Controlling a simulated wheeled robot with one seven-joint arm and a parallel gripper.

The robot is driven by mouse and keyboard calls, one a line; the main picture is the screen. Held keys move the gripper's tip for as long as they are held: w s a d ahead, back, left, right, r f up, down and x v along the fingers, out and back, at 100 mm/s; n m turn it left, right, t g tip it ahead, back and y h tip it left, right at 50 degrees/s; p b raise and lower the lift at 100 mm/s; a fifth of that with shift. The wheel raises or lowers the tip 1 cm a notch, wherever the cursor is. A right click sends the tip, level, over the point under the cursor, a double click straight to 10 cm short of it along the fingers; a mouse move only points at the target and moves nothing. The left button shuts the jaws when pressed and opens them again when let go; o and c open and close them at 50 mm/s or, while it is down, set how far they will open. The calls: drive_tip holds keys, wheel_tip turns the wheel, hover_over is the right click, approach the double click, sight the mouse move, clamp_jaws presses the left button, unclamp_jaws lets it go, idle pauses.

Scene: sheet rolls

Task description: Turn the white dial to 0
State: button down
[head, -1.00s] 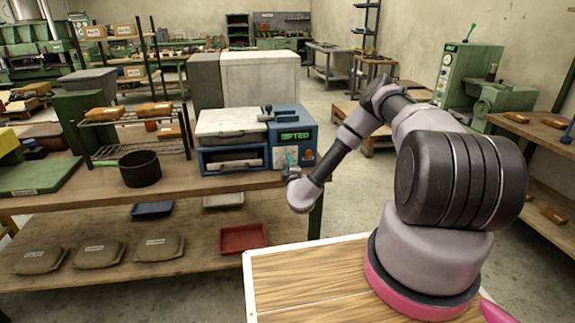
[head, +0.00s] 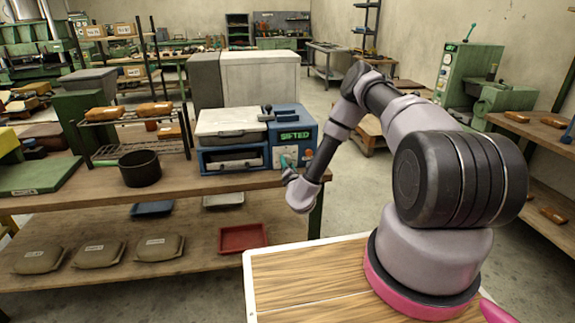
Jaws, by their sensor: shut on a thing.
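The blue and white machine (head: 283,117) stands on the workbench, with a green lit display reading SIFTED on its front right panel. My gripper (head: 286,164) is at that panel, just below the display, with teal fingertips against it. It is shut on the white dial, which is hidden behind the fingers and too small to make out. The dial's pointer and marks cannot be read. A small reddish control (head: 308,154) shows right of the fingertips.
A dark pot (head: 140,168) and a wire rack (head: 133,140) with orange-brown blocks stand left of the machine. A red tray (head: 242,237) and several sacks lie on the lower shelf. The floor right of the bench is clear.

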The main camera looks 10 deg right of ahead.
drive_tip(key=n, duration=0.3)
drive_tip(key=shift+n, duration=0.4)
drive_tip(key=shift+f+n, duration=0.1)
drive_tip(key=shift+n, duration=1.6)
drive_tip(key=shift+s, duration=0.1)
drive_tip(key=shift+c, duration=1.5)
unclamp_jaws()
drive_tip(key=s, duration=1)
drive_tip(key=shift+s, duration=0.35)
